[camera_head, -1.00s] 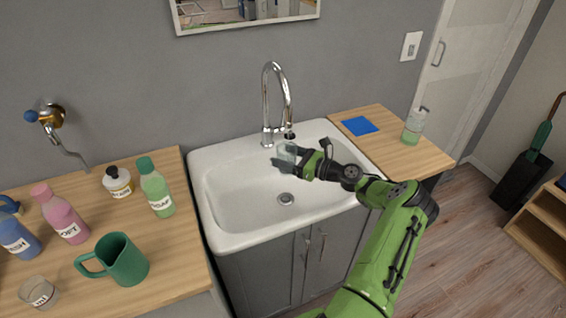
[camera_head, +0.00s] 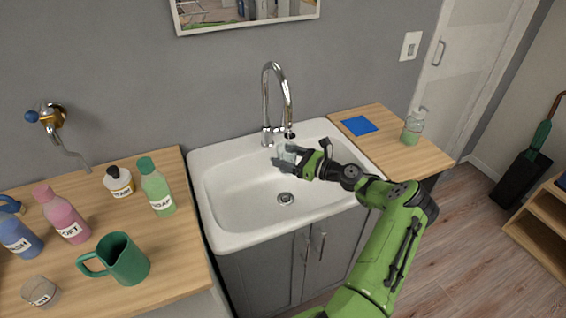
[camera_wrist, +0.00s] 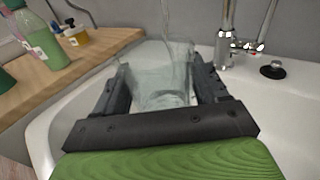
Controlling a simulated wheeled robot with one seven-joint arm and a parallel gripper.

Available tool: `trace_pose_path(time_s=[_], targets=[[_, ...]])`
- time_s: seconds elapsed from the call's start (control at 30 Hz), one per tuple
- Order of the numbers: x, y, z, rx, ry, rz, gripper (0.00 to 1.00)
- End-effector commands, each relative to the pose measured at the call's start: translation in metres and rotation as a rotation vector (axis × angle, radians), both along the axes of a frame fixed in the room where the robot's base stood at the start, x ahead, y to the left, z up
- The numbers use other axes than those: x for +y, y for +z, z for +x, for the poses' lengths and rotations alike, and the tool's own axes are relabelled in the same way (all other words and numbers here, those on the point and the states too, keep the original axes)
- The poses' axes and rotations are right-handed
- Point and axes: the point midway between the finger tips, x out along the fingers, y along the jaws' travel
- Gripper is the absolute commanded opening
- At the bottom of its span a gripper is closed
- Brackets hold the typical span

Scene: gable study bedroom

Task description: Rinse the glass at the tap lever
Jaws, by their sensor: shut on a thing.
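My gripper (camera_head: 288,163) is over the white sink basin, below the chrome tap's spout. Its jaws (camera_wrist: 178,92) are shut on the clear glass (camera_wrist: 165,92), one finger on each side. The glass also shows in the head view (camera_head: 287,153), partly hidden by the fingers. It looks roughly upright. In the wrist view a clear streak, looking like a water stream (camera_wrist: 182,40), comes down to the glass. The tall curved tap (camera_head: 266,100) stands at the sink's back edge. A small lever with a red mark (camera_wrist: 247,46) shows by its base in the wrist view.
The white sink (camera_head: 222,205) has a drain in its floor. A dark round knob (camera_wrist: 272,69) is on its back ledge. The left counter holds several bottles, a green jug (camera_head: 127,262) and another glass (camera_head: 40,291). The right counter holds a blue cloth (camera_head: 359,125) and a soap dispenser (camera_head: 414,127).

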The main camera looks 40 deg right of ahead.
Motion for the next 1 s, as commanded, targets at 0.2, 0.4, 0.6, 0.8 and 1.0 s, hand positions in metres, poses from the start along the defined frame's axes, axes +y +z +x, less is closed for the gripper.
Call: trace_pose_path(time_s=[0.2, 0.4, 0.6, 0.8, 1.0], targets=[[0.002, 0.002, -0.002, -0.001, 0.002, 0.001, 0.32], [0.011, 0.003, -0.017, 0.000, 0.002, 0.002, 0.32], [0.020, 0.003, -0.032, 0.000, 0.002, 0.003, 0.32], [0.029, 0.003, -0.047, 0.000, 0.001, 0.004, 0.32], [0.038, 0.003, -0.062, -0.001, 0.001, 0.004, 0.32]])
